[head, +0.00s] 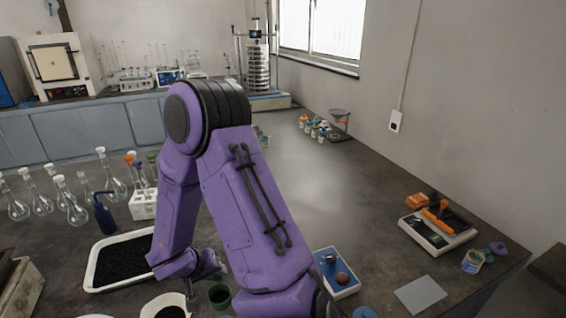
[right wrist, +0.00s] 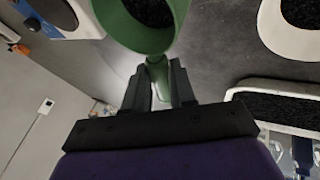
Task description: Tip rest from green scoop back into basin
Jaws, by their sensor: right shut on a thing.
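My right gripper (right wrist: 158,88) is shut on the handle of the green scoop (right wrist: 178,35); it shows partly behind my arm in the head view (head: 212,268). Dark grains show inside the scoop's cup. The scoop also shows low in the head view (head: 221,300), between a round white dish and a blue-topped device. The white basin (head: 93,272) holds black grains and lies left of my right gripper, partly hidden by my arm. Its rim shows at the right of the right wrist view (right wrist: 262,86), apart from the scoop. My left gripper is not in view.
The round white dish (head: 150,308) with dark grains stands near the scoop. The blue-topped device (head: 347,290) is to its right. A blue wash bottle (head: 103,216) and several flasks stand behind the basin. A balance (head: 437,235) is farther right. The middle tabletop is clear.

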